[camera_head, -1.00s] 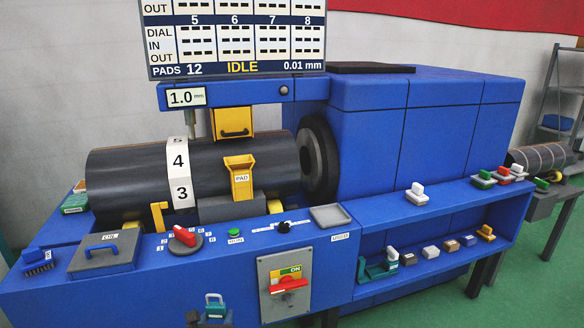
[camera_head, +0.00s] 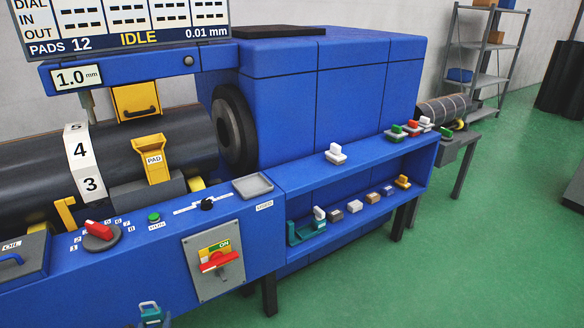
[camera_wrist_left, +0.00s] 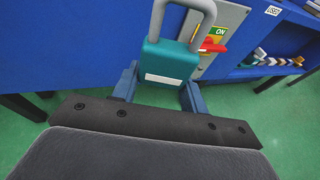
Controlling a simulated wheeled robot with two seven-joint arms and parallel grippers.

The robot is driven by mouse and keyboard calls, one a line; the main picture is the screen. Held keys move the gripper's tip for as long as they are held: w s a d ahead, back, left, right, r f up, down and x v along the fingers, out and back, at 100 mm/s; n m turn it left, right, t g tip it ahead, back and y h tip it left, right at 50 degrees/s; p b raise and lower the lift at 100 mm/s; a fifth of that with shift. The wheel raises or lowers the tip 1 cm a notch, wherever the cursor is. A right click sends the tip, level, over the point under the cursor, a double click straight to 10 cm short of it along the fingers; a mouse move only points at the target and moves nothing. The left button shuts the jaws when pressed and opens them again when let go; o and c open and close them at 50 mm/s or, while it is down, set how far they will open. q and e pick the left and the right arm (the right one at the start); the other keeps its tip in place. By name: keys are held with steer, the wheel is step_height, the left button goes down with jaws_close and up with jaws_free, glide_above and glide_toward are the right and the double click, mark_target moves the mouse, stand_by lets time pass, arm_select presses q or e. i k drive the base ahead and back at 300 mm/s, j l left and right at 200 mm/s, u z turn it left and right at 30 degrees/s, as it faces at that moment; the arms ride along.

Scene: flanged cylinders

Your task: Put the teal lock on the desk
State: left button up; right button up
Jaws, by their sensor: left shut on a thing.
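The teal lock (camera_wrist_left: 168,62) has a grey shackle and a white label. In the left wrist view it sits between the fingers of my left gripper (camera_wrist_left: 160,88), which is shut on it. In the head view the lock (camera_head: 150,312) shows at the bottom edge, in front of the blue machine, with the gripper (camera_head: 152,322) mostly cut off below. No separate desk can be made out for certain; the blue machine bench (camera_head: 130,275) has a flat top and a lower shelf. My right gripper is not in view.
A control panel with a red switch (camera_head: 217,262) is on the machine's front. A grey tray (camera_head: 253,187) lies on the bench top. Small coloured blocks and a teal holder (camera_head: 304,230) stand on the lower shelf.

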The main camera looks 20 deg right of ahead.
mark_target(292, 175)
steer(key=i+l, duration=0.15)
steer(key=l, duration=0.25)
steer(key=i+l, duration=0.15)
steer(key=l, duration=0.2)
steer(key=i+l, duration=0.1)
steer(key=l, duration=0.3)
steer(key=i+l, duration=0.15)
steer(key=l, duration=0.2)
steer(key=i+l, duration=0.15)
steer(key=l, duration=0.25)
